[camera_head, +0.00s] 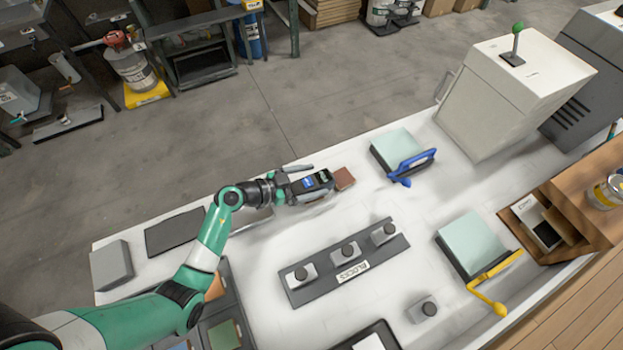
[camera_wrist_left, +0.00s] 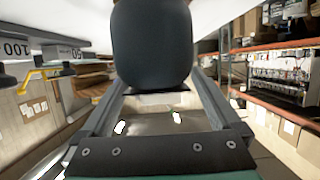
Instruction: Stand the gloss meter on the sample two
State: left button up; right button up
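The gloss meter (camera_head: 311,183), a dark body with a blue label and a small display, lies between the fingers of my left gripper (camera_head: 318,183). In the left wrist view a dark rounded body (camera_wrist_left: 153,45), likely the meter, fills the space between the fingers and hides the tips of the left gripper (camera_wrist_left: 158,82). I cannot tell whether they press on it. A brown-red square tile (camera_head: 344,178) lies just beyond the meter. Other colored tiles, one orange (camera_head: 215,288) and one green (camera_head: 222,335), lie in a dark holder at lower left. No sample number is readable. My right gripper is not in view.
A dark block rack (camera_head: 345,272) holds several knobbed grey blocks; another block (camera_head: 422,309) stands right of it. Pale green-topped plates with a blue handle (camera_head: 412,165) and a yellow handle (camera_head: 494,282) stand right. A white machine (camera_head: 500,95) blocks the back right. A dark mat (camera_head: 174,232) lies left.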

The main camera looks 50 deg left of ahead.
pick_arm(q)
jog(key=shift+s+r, duration=0.1)
jog(key=shift+r, duration=0.15)
jog(key=p+v, duration=0.4)
jog(key=v, duration=0.8)
jog(key=shift+a+f, duration=0.1)
